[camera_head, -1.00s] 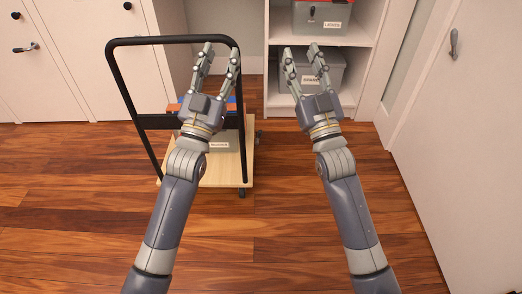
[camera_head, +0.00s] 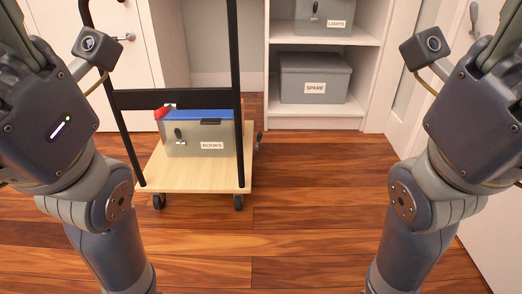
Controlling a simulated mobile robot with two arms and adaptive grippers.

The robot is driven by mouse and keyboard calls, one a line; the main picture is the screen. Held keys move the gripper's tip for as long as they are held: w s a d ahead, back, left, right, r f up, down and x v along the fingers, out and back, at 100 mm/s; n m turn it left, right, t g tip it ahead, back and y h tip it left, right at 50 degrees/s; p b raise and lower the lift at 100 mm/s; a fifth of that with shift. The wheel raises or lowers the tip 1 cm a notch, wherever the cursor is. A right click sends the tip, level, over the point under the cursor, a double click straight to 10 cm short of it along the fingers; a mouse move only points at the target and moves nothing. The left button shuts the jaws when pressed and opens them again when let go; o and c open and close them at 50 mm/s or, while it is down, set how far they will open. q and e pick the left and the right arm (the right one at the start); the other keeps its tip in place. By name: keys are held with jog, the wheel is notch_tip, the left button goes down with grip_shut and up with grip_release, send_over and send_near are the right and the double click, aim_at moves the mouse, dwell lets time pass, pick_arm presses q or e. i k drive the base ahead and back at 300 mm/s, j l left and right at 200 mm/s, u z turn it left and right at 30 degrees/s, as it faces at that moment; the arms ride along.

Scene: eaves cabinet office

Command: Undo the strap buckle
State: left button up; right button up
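A grey box labelled BOOKS (camera_head: 195,145) stands on the wooden deck of a cart, behind the cart's black handle frame. A blue strip or lid (camera_head: 195,115) lies along its top, with a small dark piece (camera_head: 210,122) at its front edge that may be the buckle. A red piece (camera_head: 161,112) shows at the left end. A dark latch-like part (camera_head: 179,134) is on the box front. My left gripper (camera_head: 42,128) and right gripper (camera_head: 478,125) are raised close to the camera at either side, well apart from the box. Their fingertips are out of frame.
The cart deck (camera_head: 190,177) stands on the wood floor. The black handle frame (camera_head: 170,98) crosses in front of the box top. A shelf unit (camera_head: 318,122) holds a SPARE box (camera_head: 315,80) and a LIGHTS box (camera_head: 323,15). White doors flank both sides; the middle floor is clear.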

aim_at(259, 135)
jog(key=i+l+u, duration=0.1)
jog(key=i+l, duration=0.15)
jog(key=i+l+u, duration=0.1)
jog(key=i+l, duration=0.15)
jog(key=l, duration=0.15)
jog(key=i+l+u, duration=0.25)
jog(key=i+l, duration=0.2)
jog(key=l, duration=0.3)
jog(key=i+l+u, duration=0.1)
jog(key=i+l, duration=0.15)
jog(key=l, duration=0.15)
jog(key=i+l+u, duration=0.1)
jog(key=l, duration=0.35)
jog(key=i, duration=0.1)
